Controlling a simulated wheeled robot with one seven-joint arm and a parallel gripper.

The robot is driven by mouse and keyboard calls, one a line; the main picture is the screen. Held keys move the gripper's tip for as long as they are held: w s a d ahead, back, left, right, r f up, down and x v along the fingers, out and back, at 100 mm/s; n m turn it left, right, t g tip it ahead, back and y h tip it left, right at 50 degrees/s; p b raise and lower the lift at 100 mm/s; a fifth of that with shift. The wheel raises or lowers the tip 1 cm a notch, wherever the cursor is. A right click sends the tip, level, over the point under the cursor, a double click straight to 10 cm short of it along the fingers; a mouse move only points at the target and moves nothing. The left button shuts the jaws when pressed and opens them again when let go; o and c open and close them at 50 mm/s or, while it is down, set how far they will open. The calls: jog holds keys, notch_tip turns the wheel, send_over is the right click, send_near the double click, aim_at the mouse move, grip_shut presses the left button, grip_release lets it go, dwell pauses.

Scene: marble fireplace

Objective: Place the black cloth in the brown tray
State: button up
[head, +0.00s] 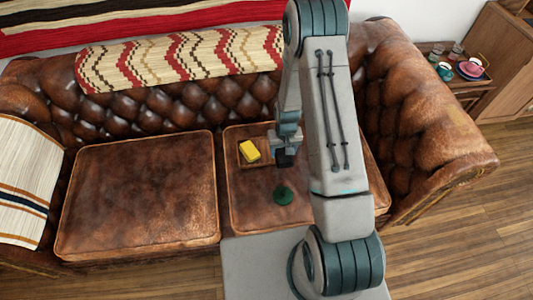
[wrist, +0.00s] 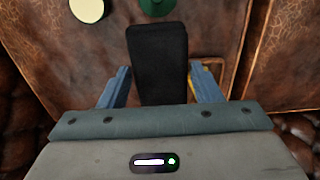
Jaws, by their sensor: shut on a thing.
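My gripper (head: 287,138) is over the right sofa cushion, at the right side of the brown tray (head: 240,153). It is shut on the black cloth (head: 284,159), which hangs below the fingers. In the wrist view the black cloth (wrist: 157,62) is a dark upright block between the two blue fingers. Part of the brown tray (wrist: 217,66) shows behind the right finger. Whether the cloth touches the cushion or the tray is not clear.
A yellow block (head: 250,151) lies in the tray. A dark green round object (head: 282,195) sits on the cushion in front. A cream round thing (wrist: 87,9) shows in the wrist view. The left cushion (head: 138,195) is clear; a side table with cups stands far right.

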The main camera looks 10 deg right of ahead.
jog(key=w+d+f+b, duration=0.55)
jog(key=w+b, duration=0.35)
jog(key=b, duration=0.5)
jog(key=w+d+f+b, duration=0.4)
jog(key=w+d+b, duration=0.4)
jog(key=b, duration=0.9)
send_over(263, 151)
jog(key=s+d, duration=0.1)
jog(key=d, duration=0.5)
notch_tip(263, 151, down, 6)
jog(key=shift+a+f, duration=0.1)
jog(key=shift+f, duration=0.05)
jog(key=shift+f+b, duration=0.9)
jog(key=shift+f, duration=1.05)
jog(key=shift+f, duration=0.15)
jog(key=o, duration=0.7)
jog(key=shift+c, duration=0.2)
